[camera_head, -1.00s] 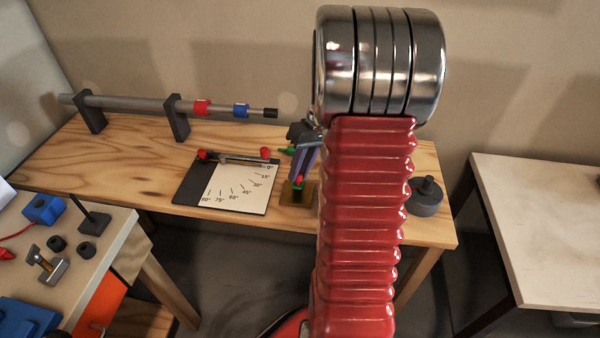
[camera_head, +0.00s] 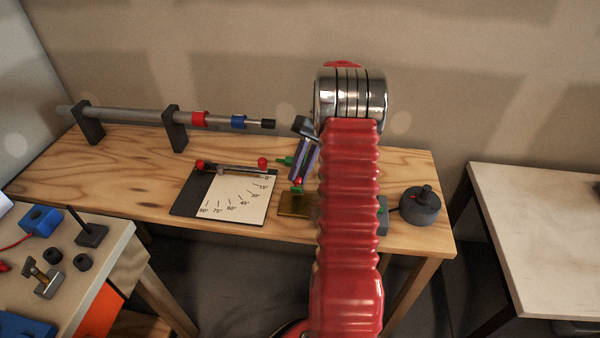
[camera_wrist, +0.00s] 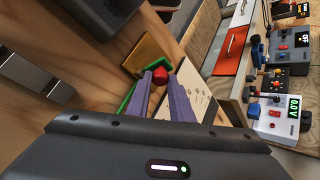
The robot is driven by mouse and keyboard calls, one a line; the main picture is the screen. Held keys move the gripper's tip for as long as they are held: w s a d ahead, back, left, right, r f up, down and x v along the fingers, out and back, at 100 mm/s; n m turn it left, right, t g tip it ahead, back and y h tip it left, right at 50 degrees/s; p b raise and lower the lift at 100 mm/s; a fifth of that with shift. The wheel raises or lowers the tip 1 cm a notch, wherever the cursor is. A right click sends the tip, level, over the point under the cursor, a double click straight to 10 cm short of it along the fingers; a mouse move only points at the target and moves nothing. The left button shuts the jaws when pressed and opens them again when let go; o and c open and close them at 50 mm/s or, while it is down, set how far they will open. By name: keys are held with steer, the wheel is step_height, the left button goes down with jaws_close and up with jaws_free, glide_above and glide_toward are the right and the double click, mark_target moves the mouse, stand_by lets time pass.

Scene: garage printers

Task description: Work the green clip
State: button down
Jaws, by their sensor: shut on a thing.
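The green clip (camera_head: 296,191) is small and has a red part (camera_head: 298,181). It is at the brass-coloured plate (camera_head: 294,206) on the wooden bench. My gripper (camera_head: 299,177) points down at it with its purple fingers. In the wrist view my gripper (camera_wrist: 160,73) is shut with the red part (camera_wrist: 160,78) between its fingertips. Green shows behind the red part and beside the left finger (camera_wrist: 126,100). The plate (camera_wrist: 146,52) lies beyond the fingertips. The fingers hide much of the clip, and whether it touches the plate is unclear.
A board with an angle scale (camera_head: 238,200) lies left of the plate. A grey rod on two stands (camera_head: 175,130) runs behind it. A dark round weight-like object (camera_head: 420,207) stands to the right. The bench's front left is bare.

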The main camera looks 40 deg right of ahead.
steer(key=shift+w+d+f+g+y, duration=0.3)
steer(key=shift+d+g+y, duration=0.1)
steer(key=shift+y, duration=0.3)
steer(key=c, duration=1.6)
jaws_free()
